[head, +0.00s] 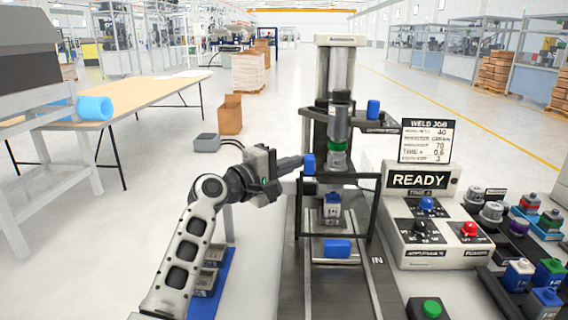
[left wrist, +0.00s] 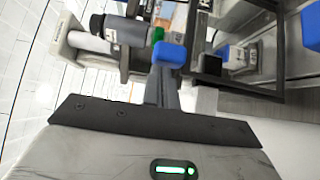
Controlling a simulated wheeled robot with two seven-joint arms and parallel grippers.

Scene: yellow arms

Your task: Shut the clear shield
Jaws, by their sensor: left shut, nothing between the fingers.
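The clear shield (head: 376,206) is a see-through pane in a black frame at the front of the weld station, in the middle of the head view. A blue block (head: 309,164) sits at its upper left corner and also shows in the left wrist view (left wrist: 169,54). My left gripper (head: 297,163) reaches in from the left, shut and empty. Its fingertips are right at the blue block; I cannot tell whether they touch. The shield's black frame (left wrist: 205,62) also shows in the left wrist view. My right gripper is not in view.
Behind the frame are a dark vertical tool with a green band (head: 338,145) and a blue-and-white part (head: 332,206). A control box (head: 430,245) with a READY sign stands to the right, beside several coloured parts. A green button (head: 432,308) is in front.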

